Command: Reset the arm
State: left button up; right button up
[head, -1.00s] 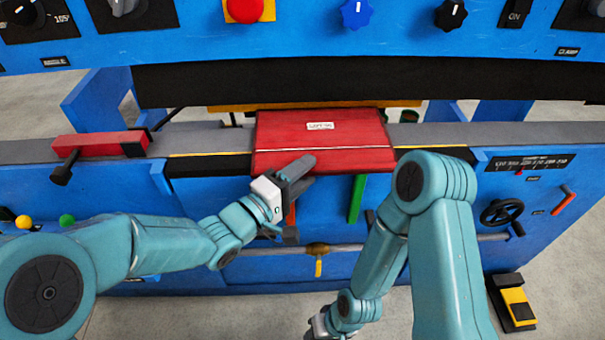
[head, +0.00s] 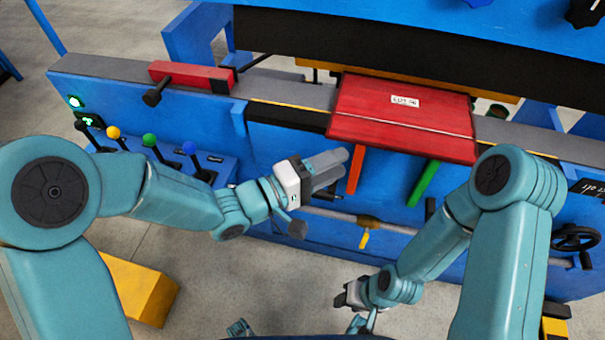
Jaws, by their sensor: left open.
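My left arm (head: 180,205) comes in from the left. Its gripper (head: 322,178) is open and shows nothing between its fingers. It is in front of the blue machine, left of the orange lever (head: 355,170) and below the left corner of the red panel (head: 400,115); whether it touches anything I cannot tell. My right arm (head: 510,250) is bent down at the right. Its gripper (head: 348,296) is small and low in the picture, over the floor, and its jaws are unclear.
A green lever (head: 423,184) and a yellow-handled valve (head: 367,222) are on the machine front. Several coloured knob levers (head: 150,140) stand at the left. A red clamp bar (head: 190,74) lies on the grey rail. A yellow block (head: 140,287) is on the floor.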

pick_arm(q)
jog(key=v, duration=0.6)
jog(key=a+f+n+y, duration=0.3)
jog(key=a+f+y, duration=0.1)
jog(key=f, duration=0.7)
jog(key=a+f+n+y, duration=0.2)
jog(key=a+f+y, duration=0.15)
jog(key=f, duration=0.65)
jog(key=s+a+f+m+g+y, duration=0.2)
jog(key=s+a+f+m+g, duration=0.15)
jog(key=s+f, duration=0.3)
jog(key=s+a+f+m+g+y, duration=0.25)
jog(key=s+f+m+g, duration=0.2)
jog(key=s, duration=0.35)
notch_tip(320, 180, up, 18)
jog(key=p, duration=1.9)
jog(key=shift+w+d, duration=0.2)
jog(key=shift+d, duration=0.25)
